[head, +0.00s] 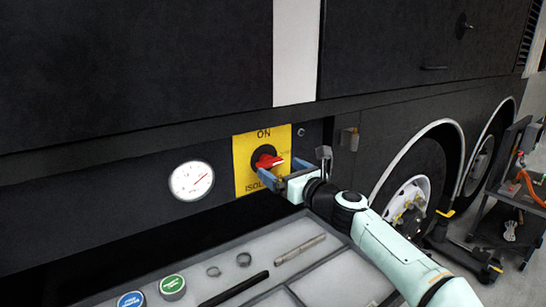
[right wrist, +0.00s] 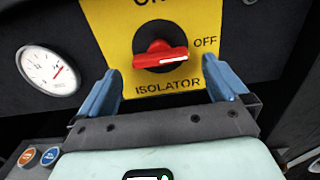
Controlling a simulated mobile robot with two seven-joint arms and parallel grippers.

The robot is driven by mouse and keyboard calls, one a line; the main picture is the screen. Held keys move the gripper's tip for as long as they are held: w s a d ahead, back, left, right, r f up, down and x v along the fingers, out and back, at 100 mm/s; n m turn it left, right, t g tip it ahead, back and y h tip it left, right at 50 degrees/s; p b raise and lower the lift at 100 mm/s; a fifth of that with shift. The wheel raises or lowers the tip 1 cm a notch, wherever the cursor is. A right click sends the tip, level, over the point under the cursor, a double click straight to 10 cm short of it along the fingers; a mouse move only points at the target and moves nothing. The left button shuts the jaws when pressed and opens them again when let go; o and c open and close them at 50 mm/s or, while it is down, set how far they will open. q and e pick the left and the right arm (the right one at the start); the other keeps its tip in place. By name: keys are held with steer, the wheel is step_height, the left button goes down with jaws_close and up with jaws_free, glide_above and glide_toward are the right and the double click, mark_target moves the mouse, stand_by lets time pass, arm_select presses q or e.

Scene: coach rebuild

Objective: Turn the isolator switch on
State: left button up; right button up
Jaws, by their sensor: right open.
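The isolator switch is a red handle (head: 269,161) on a black round base, mounted on a yellow plate (head: 246,150) marked ON at the top and ISOLATOR below. In the right wrist view the red handle (right wrist: 162,57) lies about level, its white-marked end pointing right, toward the word OFF. My right gripper (head: 272,174) is at the plate, its blue fingers apart. In the right wrist view the gripper (right wrist: 163,85) is open, with one finger on each side and the handle between and beyond them. I see no contact with the handle. My left gripper is not in view.
A round white gauge (head: 191,181) sits left of the plate. Below is a grey tray (head: 335,280) with rings, rods and round coloured lids. Coach wheels (head: 410,195) and a dark trolley (head: 512,190) are at the right. A small bracket (head: 350,138) juts right of the plate.

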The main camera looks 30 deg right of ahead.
mark_target(273, 165)
steer(key=w+p, duration=0.2)
steer(key=w, duration=0.1)
steer(key=shift+w+a+r+p, duration=0.15)
steer(key=shift+w+r+p, duration=0.1)
steer(key=shift+p, duration=0.1)
steer(key=shift+w+f+p, duration=0.3)
steer(key=shift+w+p, duration=0.25)
steer(key=shift+w, duration=0.3)
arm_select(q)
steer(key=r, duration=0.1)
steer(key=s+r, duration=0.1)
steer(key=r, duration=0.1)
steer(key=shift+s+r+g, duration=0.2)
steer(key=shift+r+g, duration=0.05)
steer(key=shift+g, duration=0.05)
arm_select(e)
steer(key=c, duration=1)
